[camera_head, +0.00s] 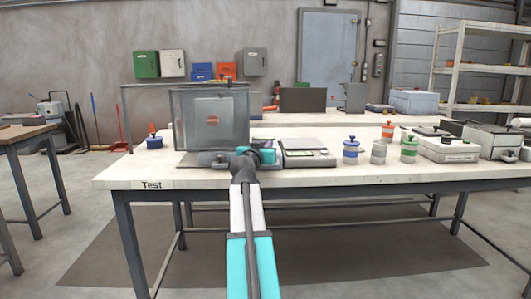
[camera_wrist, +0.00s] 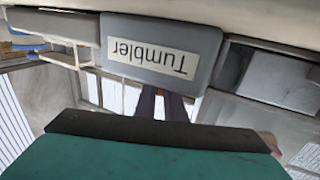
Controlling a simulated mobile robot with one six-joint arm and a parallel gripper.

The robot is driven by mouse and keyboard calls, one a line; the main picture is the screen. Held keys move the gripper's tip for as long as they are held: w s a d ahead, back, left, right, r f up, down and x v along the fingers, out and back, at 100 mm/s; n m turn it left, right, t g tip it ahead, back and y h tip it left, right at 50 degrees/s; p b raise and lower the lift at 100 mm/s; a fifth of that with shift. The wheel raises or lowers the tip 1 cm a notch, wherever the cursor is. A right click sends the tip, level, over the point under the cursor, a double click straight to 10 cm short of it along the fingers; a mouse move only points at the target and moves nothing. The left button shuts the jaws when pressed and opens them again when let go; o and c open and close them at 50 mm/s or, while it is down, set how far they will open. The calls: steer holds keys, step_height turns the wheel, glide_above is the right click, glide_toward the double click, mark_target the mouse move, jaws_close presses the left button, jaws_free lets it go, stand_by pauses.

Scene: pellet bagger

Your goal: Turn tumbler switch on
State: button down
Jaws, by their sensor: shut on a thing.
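A grey box labelled "Tumbler" (camera_wrist: 161,50) fills the upper middle of the wrist view, its label upside down. My gripper (camera_wrist: 163,96) has its two dark fingers close together at the edge of this box, just past the label. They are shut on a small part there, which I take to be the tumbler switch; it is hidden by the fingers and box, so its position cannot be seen. In the head view my gripper (camera_head: 243,157) is at the front edge of the bench, in front of a clear-walled cabinet (camera_head: 182,125).
The white-topped bench (camera_head: 330,178) marked "Test" spans the middle. A flat scale-like device (camera_head: 305,152) stands just right of my gripper. Further right are a blue-banded jar (camera_head: 351,151), a grey jar (camera_head: 379,151), a green-banded jar (camera_head: 409,149) and a pale case (camera_head: 447,149).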

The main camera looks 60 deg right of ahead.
steer(key=shift+f+m+g+b, duration=0.25)
steer(key=shift+g+b, duration=0.3)
steer(key=shift+b, duration=0.45)
steer(key=shift+f+m+g+b, duration=0.1)
steer(key=shift+m+g+b, duration=0.35)
steer(key=shift+b, duration=0.55)
steer(key=shift+s+r+m+g+h+b, duration=0.15)
steer(key=shift+m+g+h+b, duration=0.2)
steer(key=shift+g+b, duration=0.5)
steer(key=c, duration=1.9)
jaws_free()
steer(key=shift+a, duration=0.1)
steer(key=shift+o, duration=0.3)
steer(key=shift+r, duration=0.1)
steer(key=s+a+p, duration=0.1)
steer(key=a+p, duration=0.2)
steer(key=a, duration=1)
steer(key=shift+a, duration=0.35)
